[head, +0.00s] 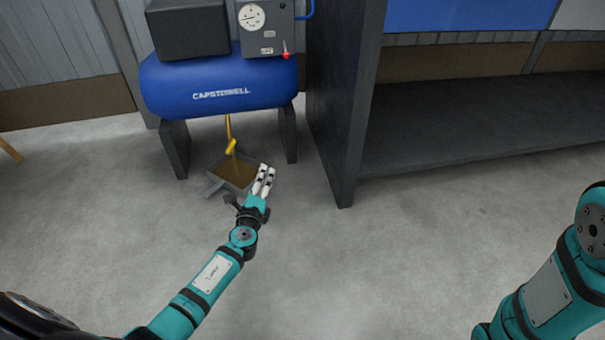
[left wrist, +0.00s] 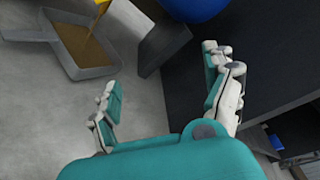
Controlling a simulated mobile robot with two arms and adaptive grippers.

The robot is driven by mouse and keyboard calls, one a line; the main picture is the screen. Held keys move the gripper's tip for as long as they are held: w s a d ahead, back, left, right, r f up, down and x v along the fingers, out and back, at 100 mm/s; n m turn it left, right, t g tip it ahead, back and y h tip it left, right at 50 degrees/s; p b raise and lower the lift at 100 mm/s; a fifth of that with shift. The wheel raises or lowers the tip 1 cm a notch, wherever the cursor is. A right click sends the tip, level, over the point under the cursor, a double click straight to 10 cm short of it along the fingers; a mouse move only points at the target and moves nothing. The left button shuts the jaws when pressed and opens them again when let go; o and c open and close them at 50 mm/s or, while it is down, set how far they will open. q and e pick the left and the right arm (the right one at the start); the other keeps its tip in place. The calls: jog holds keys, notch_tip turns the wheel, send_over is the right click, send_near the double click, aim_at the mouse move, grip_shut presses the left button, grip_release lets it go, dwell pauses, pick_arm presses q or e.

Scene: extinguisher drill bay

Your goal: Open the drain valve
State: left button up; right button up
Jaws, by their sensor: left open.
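The yellow drain valve (head: 230,147) hangs on a thin yellow pipe below the blue compressor tank (head: 222,85). A thin brownish stream runs down from the valve into a grey drip pan (head: 215,184) on the floor, and brown liquid covers the pan's bottom. The left wrist view shows the valve's lower part (left wrist: 102,3) at the top edge, with the stream and the pan (left wrist: 92,73) below it. My left gripper (head: 267,170) is open and empty, beside the pan's right side and apart from the valve. My right gripper is out of view.
The tank stands on dark legs (head: 174,150), with a gauge panel (head: 268,28) above. A dark bench side panel (head: 340,110) stands close to the right of the tank. The floor in front is clear.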

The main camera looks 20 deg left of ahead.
pick_arm(q)
jog(key=s+d+r+n+t+h+p, duration=0.1)
jog(key=s+d+r+h+p, duration=0.1)
jog(key=d+r+h+p, duration=0.2)
jog(key=d+r+h, duration=0.3)
jog(key=d+r, duration=0.3)
jog(key=d, duration=0.4)
jog(key=shift+s+r+n+h, duration=0.15)
jog(key=shift+s+n+h, duration=0.15)
jog(key=shift+s, duration=0.05)
jog(key=shift+d, duration=0.1)
dwell(0.4)
